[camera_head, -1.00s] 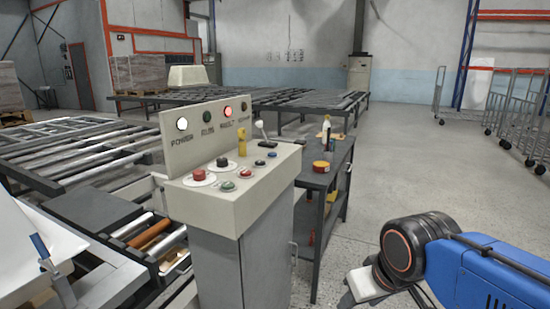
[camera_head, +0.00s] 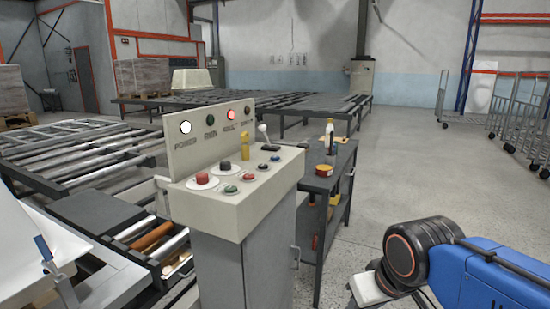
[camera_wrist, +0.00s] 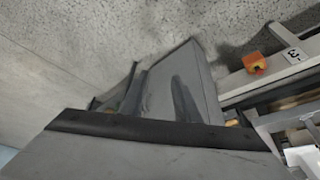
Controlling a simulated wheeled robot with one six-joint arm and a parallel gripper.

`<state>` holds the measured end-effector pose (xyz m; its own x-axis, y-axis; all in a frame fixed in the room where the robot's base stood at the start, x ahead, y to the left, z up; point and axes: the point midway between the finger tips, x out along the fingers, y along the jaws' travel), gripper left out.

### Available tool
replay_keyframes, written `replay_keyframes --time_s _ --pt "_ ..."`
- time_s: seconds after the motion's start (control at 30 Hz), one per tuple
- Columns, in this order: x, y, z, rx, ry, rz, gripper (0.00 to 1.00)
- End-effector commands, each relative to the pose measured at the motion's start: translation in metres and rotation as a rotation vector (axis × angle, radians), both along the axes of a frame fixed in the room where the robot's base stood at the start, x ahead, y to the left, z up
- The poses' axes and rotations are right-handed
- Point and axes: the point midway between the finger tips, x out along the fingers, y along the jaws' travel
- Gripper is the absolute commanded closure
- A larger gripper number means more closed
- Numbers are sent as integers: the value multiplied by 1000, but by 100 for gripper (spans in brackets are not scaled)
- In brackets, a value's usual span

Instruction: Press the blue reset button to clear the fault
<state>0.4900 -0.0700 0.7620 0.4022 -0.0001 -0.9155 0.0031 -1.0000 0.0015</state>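The small blue button (camera_head: 263,167) is on the sloping top of the beige control console (camera_head: 215,212), between a red button (camera_head: 249,176) and a dark button (camera_head: 275,158). A red lamp (camera_head: 231,115) and a white lamp (camera_head: 185,127) glow on its upright panel. The green lamp (camera_head: 210,121) looks unlit. My arm is at the lower right, well apart from the console.
A red mushroom button (camera_head: 202,178), a black knob (camera_head: 225,166), a green button (camera_head: 231,189), a yellow switch (camera_head: 244,151) and a lever (camera_head: 263,132) crowd the console. A dark workbench (camera_head: 343,158) with bottles stands behind it. Roller conveyors (camera_head: 75,165) lie left.

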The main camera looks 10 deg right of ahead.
Motion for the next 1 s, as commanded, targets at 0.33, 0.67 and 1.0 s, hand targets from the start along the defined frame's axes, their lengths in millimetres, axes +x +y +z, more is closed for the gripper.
replay_keyframes --time_s 0.33,0.67,1.0 --pt "0 0 0 0 0 0 100" --pt "0 0 0 0 0 0 100" --pt "0 0 0 0 0 0 100"
